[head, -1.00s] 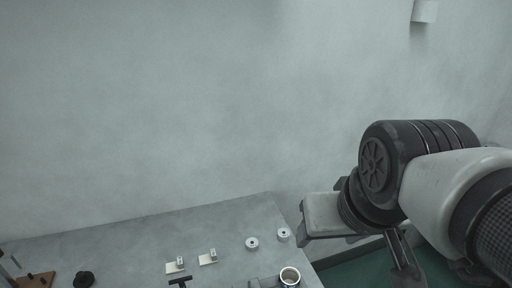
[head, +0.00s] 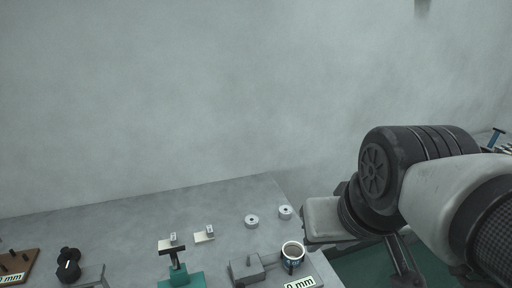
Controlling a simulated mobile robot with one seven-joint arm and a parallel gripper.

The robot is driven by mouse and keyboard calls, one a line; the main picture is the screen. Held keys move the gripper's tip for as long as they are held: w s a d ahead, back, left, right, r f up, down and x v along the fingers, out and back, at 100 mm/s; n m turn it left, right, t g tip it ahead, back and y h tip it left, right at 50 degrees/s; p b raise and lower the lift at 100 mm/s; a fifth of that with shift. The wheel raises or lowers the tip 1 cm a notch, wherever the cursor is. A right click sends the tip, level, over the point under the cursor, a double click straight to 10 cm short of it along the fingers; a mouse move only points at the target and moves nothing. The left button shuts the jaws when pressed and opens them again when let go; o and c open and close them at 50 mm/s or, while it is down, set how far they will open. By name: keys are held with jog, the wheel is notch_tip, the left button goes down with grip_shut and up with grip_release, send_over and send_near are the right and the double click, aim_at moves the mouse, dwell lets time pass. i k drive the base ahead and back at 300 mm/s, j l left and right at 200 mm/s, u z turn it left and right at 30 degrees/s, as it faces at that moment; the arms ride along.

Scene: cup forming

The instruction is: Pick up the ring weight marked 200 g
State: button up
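Two pale ring weights stand near the right end of the grey table: one ring weight (head: 252,221) and, to its right and a little farther back, another ring weight (head: 285,212). Each has a dark centre hole. Their markings are too small to read, so I cannot tell which is the 200 g one. My gripper (head: 322,220) is at the right, beside the table's right edge and just right of the farther ring in the picture. Its fingertips are not clearly visible, and I see nothing held.
A cup-like cylinder (head: 293,254) stands by a grey block fixture (head: 247,267) at the table's front right. Two small pale cards with blocks (head: 171,243) (head: 204,233), a green stand (head: 181,278), a black object (head: 68,265) and a brown board (head: 18,266) stand leftward. The grey table (head: 120,222) is clear behind them.

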aim_at(286, 211)
jog(key=k, duration=0.9)
jog(key=k+u, duration=0.1)
jog(key=u, duration=0.35)
jog(key=k+u, duration=0.1)
jog(key=u, duration=0.35)
jog(key=k+j+u, duration=0.1)
jog(key=u, duration=0.4)
jog(key=i+l+u, duration=0.1)
jog(key=l+u, duration=0.15)
jog(key=l, duration=1.75)
jog(key=i+l, duration=0.1)
jog(key=l, duration=0.9)
